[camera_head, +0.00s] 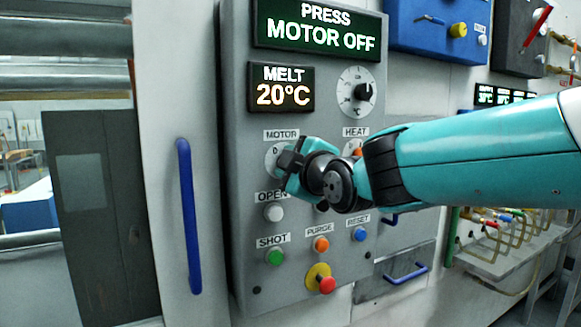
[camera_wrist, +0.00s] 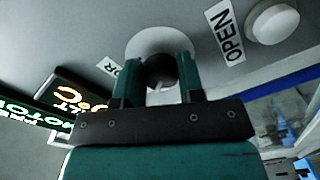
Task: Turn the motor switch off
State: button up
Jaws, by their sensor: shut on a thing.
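The motor switch is a round dial plate with a dark knob under the MOTOR label on the grey control panel. In the head view its pale plate (camera_head: 271,157) shows at the left of my gripper (camera_head: 287,163), which covers much of the knob. In the wrist view the dark knob (camera_wrist: 161,71) sits between the two teal fingers of my gripper (camera_wrist: 160,75), against the white round plate (camera_wrist: 160,41). The fingers are shut on the knob. A white pointer line shows on it. A green-lit display (camera_head: 318,28) reads PRESS MOTOR OFF.
Below are the white OPEN button (camera_head: 274,212), green SHOT button (camera_head: 275,257), orange PURGE button (camera_head: 321,244), blue RESET button (camera_head: 361,234) and red button (camera_head: 327,285). The HEAT switch (camera_head: 354,148) is close to my wrist. A blue handle (camera_head: 188,215) stands left of the panel.

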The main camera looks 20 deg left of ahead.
jog(key=o, duration=0.9)
jog(key=b+v, duration=0.5)
jog(key=v, duration=1.2)
jog(key=shift+s+d+f, duration=0.1)
jog(key=shift+d, duration=0.15)
